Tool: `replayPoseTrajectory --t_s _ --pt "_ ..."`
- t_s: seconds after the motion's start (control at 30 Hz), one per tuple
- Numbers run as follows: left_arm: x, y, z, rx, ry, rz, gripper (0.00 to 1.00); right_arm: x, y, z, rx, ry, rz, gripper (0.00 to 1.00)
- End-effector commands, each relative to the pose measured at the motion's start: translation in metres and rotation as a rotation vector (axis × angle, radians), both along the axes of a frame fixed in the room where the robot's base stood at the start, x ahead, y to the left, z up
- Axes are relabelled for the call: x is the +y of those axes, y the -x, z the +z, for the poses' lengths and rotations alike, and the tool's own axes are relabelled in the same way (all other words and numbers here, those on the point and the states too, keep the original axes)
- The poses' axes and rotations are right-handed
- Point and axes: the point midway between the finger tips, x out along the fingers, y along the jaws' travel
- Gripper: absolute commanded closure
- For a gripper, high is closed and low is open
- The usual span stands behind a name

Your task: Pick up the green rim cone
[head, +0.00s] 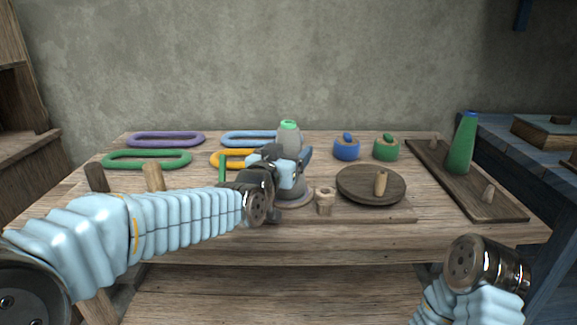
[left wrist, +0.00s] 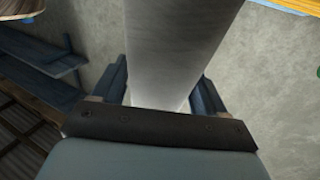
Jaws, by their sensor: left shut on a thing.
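The green rim cone (head: 289,138) is grey with a bright green rim at its top. It stands upright near the middle of the table in the head view, partly hidden behind my left gripper (head: 295,165). The left gripper is shut on it. In the left wrist view, the cone's smooth grey side (left wrist: 180,45) fills the space between the fingers of my left gripper (left wrist: 165,95). I cannot tell whether the cone's base touches the board below. My right forearm shows at the lower right, but its gripper is not visible.
A round wooden disc (head: 360,183) with a peg lies to the right. A dark tray (head: 495,208) holds a green cone with blue top (head: 463,145). Blue (head: 346,150) and green (head: 386,150) lidded pots stand behind. Several coloured oval rings, including a purple one (head: 130,139), lie left.

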Motion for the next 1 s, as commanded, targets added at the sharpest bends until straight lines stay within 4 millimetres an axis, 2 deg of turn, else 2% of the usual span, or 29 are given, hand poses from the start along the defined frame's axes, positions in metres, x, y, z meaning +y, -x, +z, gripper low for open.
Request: replayPoseTrajectory --t_s 0.03,0.13,0.37,0.53,0.67,0.87,0.93,1.0 --pt "0.000 0.000 0.000 0.000 0.000 0.000 0.55 0.000 0.000 0.000 0.000 0.000 0.000 0.57" --pt "0.000 0.000 0.001 -0.002 0.001 0.000 0.68 0.000 0.000 0.000 0.000 0.000 0.000 0.57" --pt "0.000 0.000 0.002 -0.002 0.001 0.000 0.68 0.000 0.000 0.000 0.000 0.000 0.000 0.57" --pt "0.000 0.000 0.013 -0.002 0.003 0.001 0.68 0.001 0.000 0.003 0.000 -0.001 0.001 0.57" --pt "0.000 0.000 0.034 -0.004 0.004 0.000 0.68 0.002 0.001 0.008 0.002 -0.002 0.003 0.57" --pt "-0.004 0.033 0.078 -0.005 0.007 -0.006 0.68 0.007 0.003 0.029 0.007 -0.010 0.013 0.57" --pt "-0.006 0.047 0.099 -0.003 0.008 -0.007 0.68 0.011 0.005 0.045 0.009 -0.017 0.020 0.57" --pt "-0.007 0.066 0.110 0.000 0.008 -0.009 0.68 0.016 0.006 0.059 0.011 -0.024 0.028 0.57"
